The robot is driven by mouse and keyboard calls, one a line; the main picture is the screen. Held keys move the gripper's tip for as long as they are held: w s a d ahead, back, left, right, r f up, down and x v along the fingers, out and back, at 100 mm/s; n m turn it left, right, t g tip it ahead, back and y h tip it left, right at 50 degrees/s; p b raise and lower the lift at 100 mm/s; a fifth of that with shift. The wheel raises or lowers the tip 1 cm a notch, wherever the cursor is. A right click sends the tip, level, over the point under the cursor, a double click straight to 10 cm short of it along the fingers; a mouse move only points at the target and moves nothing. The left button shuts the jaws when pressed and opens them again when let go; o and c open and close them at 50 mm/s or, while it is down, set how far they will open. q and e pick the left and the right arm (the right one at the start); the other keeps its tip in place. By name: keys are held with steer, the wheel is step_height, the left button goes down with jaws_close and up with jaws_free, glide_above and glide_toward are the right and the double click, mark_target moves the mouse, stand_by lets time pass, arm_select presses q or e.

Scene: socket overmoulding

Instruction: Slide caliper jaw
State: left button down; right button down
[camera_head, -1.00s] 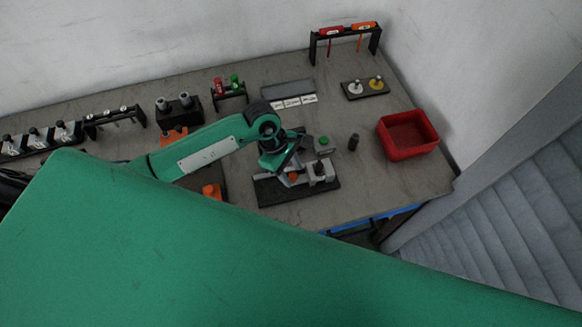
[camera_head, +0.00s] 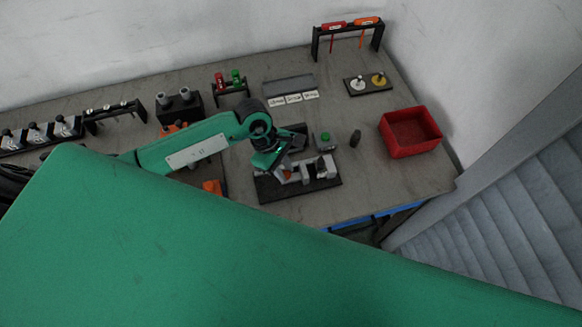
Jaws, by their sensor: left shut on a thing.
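My left gripper (camera_head: 282,167) reaches down over the left part of this fixture. It is shut on a part of the fixture, seemingly the sliding jaw, though its fingers and the grip are small and partly hidden by the wrist. My right gripper is not in view.
A red bin (camera_head: 410,133) stands at the right of the bench. A screwdriver rack (camera_head: 348,38) is at the back. Bare bench (camera_head: 375,180) lies right of the fixture.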

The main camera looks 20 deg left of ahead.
arm_select(q)
steer(key=shift+s+a, duration=0.25)
steer(key=shift+a, duration=0.15)
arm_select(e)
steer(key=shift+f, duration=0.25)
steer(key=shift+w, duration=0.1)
arm_select(q)
steer(key=c, duration=1.2)
jaws_free()
steer(key=shift+a, duration=0.1)
steer(key=shift+c, duration=0.2)
steer(key=s+b+v, duration=0.1)
steer(key=b+v, duration=0.3)
steer(key=v, duration=0.9)
steer(key=shift+w+a+r, duration=0.2)
steer(key=shift+w+r, duration=0.2)
steer(key=shift+w, duration=0.05)
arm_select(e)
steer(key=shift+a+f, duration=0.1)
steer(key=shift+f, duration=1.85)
